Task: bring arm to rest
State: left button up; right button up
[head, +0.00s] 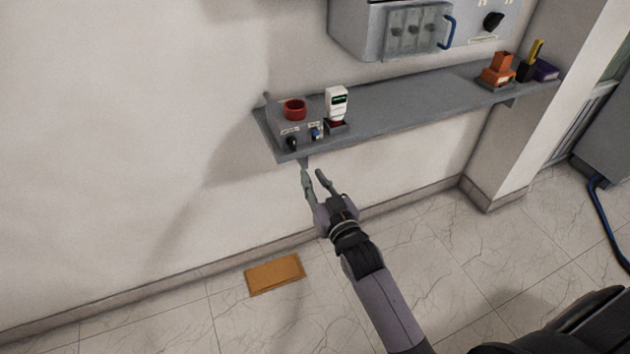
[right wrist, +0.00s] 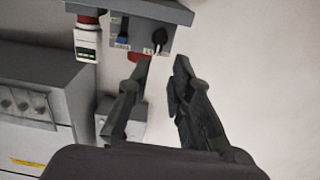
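My right gripper (head: 316,178) is in front of and below the left end of the grey wall shelf (head: 400,108) in the head view. Its two fingers are spread apart and nothing shows between them. In the right wrist view the gripper (right wrist: 157,78) is also open and empty, with a grey control box (right wrist: 150,20) beyond the fingertips. My left gripper does not show in either view.
A grey cabinet (head: 385,30) hangs above. An orange-brown panel (head: 274,274) lies on the floor.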

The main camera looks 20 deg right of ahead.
jog(key=shift+s, duration=0.15)
dwell(0.3)
jog(key=s+f+g, duration=0.3)
jog(key=s+f, duration=0.2)
jog(key=f, duration=0.7)
jog(key=s+a+f+n+g, duration=0.1)
jog(key=s+f+g, duration=0.25)
jog(key=f, duration=0.75)
jog(key=s+f+g, duration=0.2)
jog(key=s+f, duration=0.3)
jog(key=f, duration=0.7)
jog(key=s+d+f+g, duration=0.1)
jog(key=s+f+g, duration=0.1)
jog(key=s+f, duration=0.4)
jog(key=s+d+f+g, duration=0.2)
jog(key=s+f, duration=0.4)
jog(key=s, duration=1.1)
jog(key=s+d+f+n+g, duration=0.1)
jog(key=s+f+g, duration=0.3)
jog(key=s, duration=0.8)
notch_tip(320, 180, down, 3)
jog(key=shift+d+r+h, duration=0.15)
jog(key=shift+h, duration=0.15)
jog(key=shift+w+g, duration=0.1)
jog(key=shift+g, duration=0.15)
jog(key=shift+c, duration=0.4)
